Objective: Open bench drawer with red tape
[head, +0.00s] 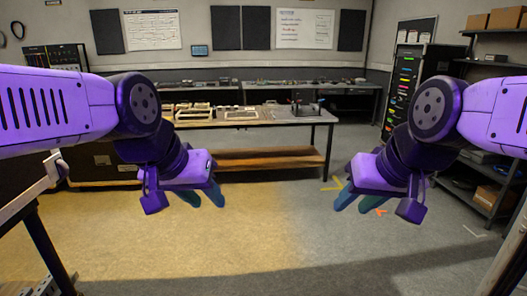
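No drawer with red tape can be made out in the head view. A workbench (325,118) with trays and parts on its top stands ahead, with a brown lower shelf (265,157); I see no drawer front on it. My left gripper (204,200) hangs in the air in front of the bench, fingers apart and empty. My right gripper (353,209) hangs over the grey floor to the right of the bench, fingers apart and empty. Neither gripper touches anything.
A dark rack (415,85) with coloured labels stands at the right back, and shelving (495,185) runs along the right. A long bench (350,87) lines the back wall. A metal frame (35,200) is close at left. The middle floor (270,225) is clear.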

